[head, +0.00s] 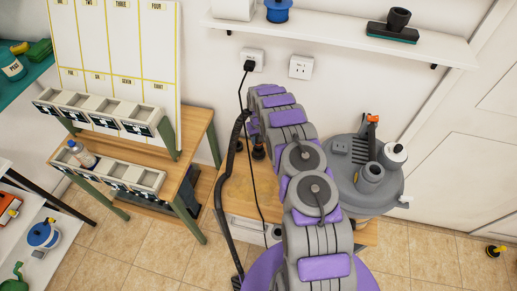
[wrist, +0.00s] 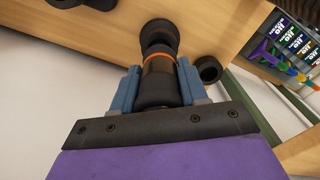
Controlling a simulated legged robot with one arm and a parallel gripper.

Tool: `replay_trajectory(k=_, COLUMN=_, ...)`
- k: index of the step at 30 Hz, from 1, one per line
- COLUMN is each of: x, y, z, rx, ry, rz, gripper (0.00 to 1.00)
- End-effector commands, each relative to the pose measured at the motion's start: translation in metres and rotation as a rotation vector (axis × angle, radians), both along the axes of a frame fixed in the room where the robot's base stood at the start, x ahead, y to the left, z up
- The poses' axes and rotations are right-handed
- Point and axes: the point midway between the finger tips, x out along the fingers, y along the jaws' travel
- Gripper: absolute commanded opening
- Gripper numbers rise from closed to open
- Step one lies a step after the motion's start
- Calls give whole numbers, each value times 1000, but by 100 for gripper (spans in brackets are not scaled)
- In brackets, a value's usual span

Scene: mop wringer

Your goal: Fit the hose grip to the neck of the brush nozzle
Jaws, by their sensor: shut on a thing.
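My gripper (wrist: 158,72) is shut on a black, stepped cylindrical piece with an orange ring (wrist: 157,88), which looks like the hose grip. One blue-grey jaw presses on each side of it. Its far end points towards the wooden surface; I cannot tell whether it touches anything there. In the head view my arm hides most of the gripper and the held piece. A brush nozzle (head: 392,34) with a dark teal base and an upright black neck (head: 398,17) stands on the white wall shelf at the upper right, well apart from my gripper.
A wooden bench (head: 236,190) lies under my arm, with a black hose (head: 224,185) at its left. A black ring-shaped part (wrist: 208,70) is beside the held piece. A grey vacuum unit (head: 375,190) stands right of my arm. A bin rack (head: 105,110) stands left.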

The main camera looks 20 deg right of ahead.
Motion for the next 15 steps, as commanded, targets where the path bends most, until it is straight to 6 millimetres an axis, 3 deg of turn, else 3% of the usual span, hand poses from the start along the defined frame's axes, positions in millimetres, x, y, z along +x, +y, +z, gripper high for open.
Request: replay_trajectory(k=15, x=0, y=0, z=-3, rx=0, ry=-1, rz=0, gripper=14)
